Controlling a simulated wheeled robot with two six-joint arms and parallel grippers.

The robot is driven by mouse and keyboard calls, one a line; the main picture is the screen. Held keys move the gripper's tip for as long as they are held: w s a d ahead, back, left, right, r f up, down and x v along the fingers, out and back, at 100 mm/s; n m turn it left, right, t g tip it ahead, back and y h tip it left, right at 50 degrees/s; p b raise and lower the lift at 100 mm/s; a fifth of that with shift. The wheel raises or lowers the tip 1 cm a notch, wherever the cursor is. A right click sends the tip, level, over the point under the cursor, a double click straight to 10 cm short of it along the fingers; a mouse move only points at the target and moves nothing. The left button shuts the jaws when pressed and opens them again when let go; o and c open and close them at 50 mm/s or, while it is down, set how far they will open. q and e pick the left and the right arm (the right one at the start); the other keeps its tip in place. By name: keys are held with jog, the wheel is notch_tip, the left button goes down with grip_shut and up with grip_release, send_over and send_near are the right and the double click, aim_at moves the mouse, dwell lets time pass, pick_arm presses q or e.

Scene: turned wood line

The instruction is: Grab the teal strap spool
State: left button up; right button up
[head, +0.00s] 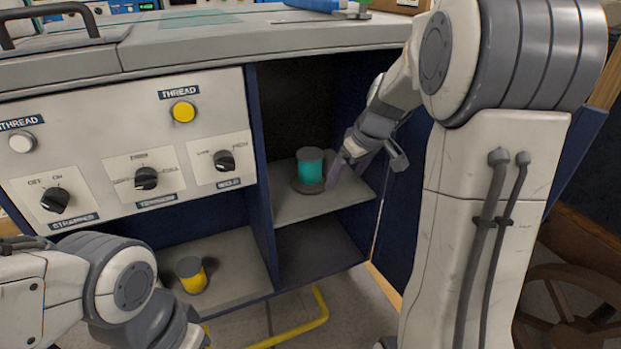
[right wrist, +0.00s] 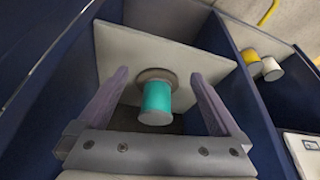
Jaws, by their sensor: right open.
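The teal strap spool (head: 311,170) stands upright on a round brown base on the grey shelf (head: 290,207) inside the open cabinet compartment. In the right wrist view the teal spool (right wrist: 156,98) sits between the two purple fingers, near the middle of the picture. My right gripper (head: 362,165) is just to the right of the spool in the head view, with its jaws apart and nothing held. In the wrist view the gripper (right wrist: 160,78) shows a gap on both sides of the spool. My left arm shows at the lower left, but its jaws do not.
A yellow spool (head: 190,276) with a grey top stands in the lower left compartment. The control panel (head: 135,150) with knobs and buttons is left of the spool's compartment. Dark blue walls (head: 262,170) bound that compartment. A yellow rail (head: 300,325) shows below.

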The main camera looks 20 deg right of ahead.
aim_at(315, 157)
jog(key=w+a+b, duration=0.1)
jog(key=w, duration=0.2)
jog(key=w+b, duration=0.1)
jog(key=w, duration=0.3)
jog(key=w+a+b, duration=0.1)
jog(key=w+b, duration=0.1)
jog(key=w, duration=0.2)
jog(key=shift+a, duration=0.3)
jog(key=b+x, duration=0.3)
jog(key=x, duration=0.1)
jog(key=shift+s+f, duration=0.1)
jog(key=shift+f, duration=0.05)
jog(key=shift+w+f+b, duration=0.25)
jog(key=shift+f+b, duration=0.15)
jog(key=shift+b, duration=0.05)
jog(key=shift+r, duration=0.1)
jog(key=c, duration=1.4)
